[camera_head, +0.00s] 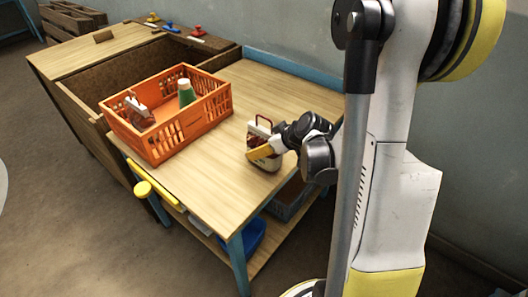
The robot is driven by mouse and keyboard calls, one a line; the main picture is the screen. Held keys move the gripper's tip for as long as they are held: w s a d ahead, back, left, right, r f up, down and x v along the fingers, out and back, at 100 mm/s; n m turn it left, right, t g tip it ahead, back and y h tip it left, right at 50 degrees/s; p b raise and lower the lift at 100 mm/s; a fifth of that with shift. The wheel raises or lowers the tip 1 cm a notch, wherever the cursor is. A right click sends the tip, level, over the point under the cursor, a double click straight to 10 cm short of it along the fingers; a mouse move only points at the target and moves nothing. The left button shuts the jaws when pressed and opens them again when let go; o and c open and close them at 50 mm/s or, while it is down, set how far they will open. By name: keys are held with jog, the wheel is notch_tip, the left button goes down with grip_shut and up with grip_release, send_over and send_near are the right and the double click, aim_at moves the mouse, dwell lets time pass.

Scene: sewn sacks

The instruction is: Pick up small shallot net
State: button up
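A small net pack (259,131), which looks like the shallot net, stands upright on the wooden table (225,186). It has a white upper part, a dark red handle loop and reddish contents low down. My gripper (263,152) reaches it from the right, with a yellow-tipped finger across its front side. The other finger is hidden behind the pack or the gripper body, so I cannot tell whether the fingers press on it. Whether the pack's base touches the table is also unclear.
An orange crate (166,146) stands left on the table, holding a similar red-and-white pack (138,109) and a green bottle (186,93). An open wooden bin (100,76) adjoins behind it. A blue ledge (292,70) edges the table's back. The table front is clear.

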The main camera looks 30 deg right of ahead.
aim_at(269, 132)
jog(key=c, duration=1.5)
jog(key=shift+r, duration=0.1)
jog(key=shift+c, duration=0.2)
jog(key=shift+r+p, duration=0.35)
jog(key=shift+r, duration=0.15)
jog(key=r, duration=0.1)
jog(key=r+p, duration=0.2)
jog(key=shift+d+r, duration=0.25)
jog(key=shift+r, duration=0.15)
jog(key=w+d+r+p, duration=0.1)
jog(key=d+r+p, duration=0.3)
jog(key=d, duration=0.7)
notch_tip(269, 132, up, 2)
jog(key=shift+w+r, duration=0.1)
jog(key=shift+w, duration=0.1)
